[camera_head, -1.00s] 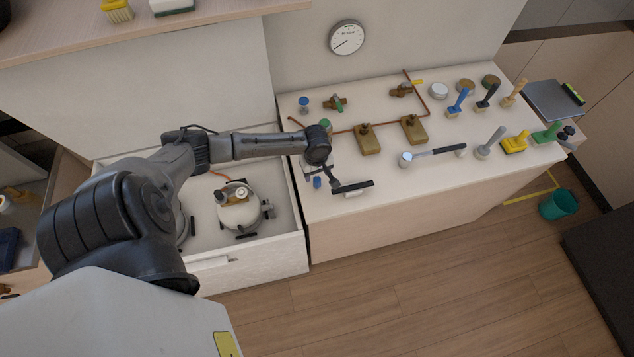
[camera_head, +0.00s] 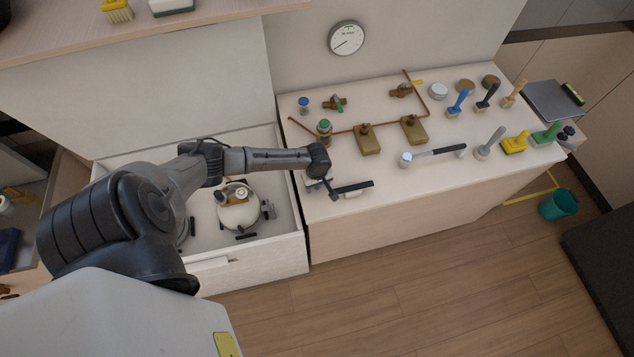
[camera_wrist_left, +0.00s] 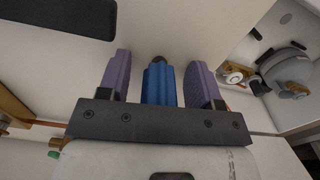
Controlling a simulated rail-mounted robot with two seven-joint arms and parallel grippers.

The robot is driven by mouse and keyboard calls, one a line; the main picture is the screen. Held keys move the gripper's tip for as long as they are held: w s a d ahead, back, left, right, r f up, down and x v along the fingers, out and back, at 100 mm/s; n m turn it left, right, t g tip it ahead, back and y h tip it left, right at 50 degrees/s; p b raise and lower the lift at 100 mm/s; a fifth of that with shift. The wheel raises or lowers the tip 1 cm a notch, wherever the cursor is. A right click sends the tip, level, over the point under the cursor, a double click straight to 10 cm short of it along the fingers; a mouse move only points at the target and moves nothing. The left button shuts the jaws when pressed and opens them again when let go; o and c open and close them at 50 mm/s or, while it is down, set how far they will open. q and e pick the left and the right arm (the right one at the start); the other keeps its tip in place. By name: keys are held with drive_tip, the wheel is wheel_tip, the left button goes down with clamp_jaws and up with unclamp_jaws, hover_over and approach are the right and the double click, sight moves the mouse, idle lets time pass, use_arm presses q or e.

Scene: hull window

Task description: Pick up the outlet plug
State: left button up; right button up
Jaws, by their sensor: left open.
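A blue ribbed cylindrical piece, which I take to be the outlet plug (camera_wrist_left: 159,86), stands between the two purple-padded fingers of my left gripper (camera_wrist_left: 160,76) in the left wrist view. A small gap shows on each side of it, so the gripper is open around it and not clamped. In the head view my left gripper (camera_head: 325,184) is over the front left corner of the counter, and it hides the blue piece. My right gripper is not in view.
A dark bar on a white block (camera_head: 354,188) lies on the counter (camera_head: 400,188) just right of the gripper. A brass valve with a green top (camera_head: 324,132) stands behind. An open drawer with a white round vessel (camera_head: 239,213) is at left.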

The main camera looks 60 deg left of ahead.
use_arm(q)
drive_tip(key=c, duration=1)
drive_tip(key=shift+r, duration=0.1)
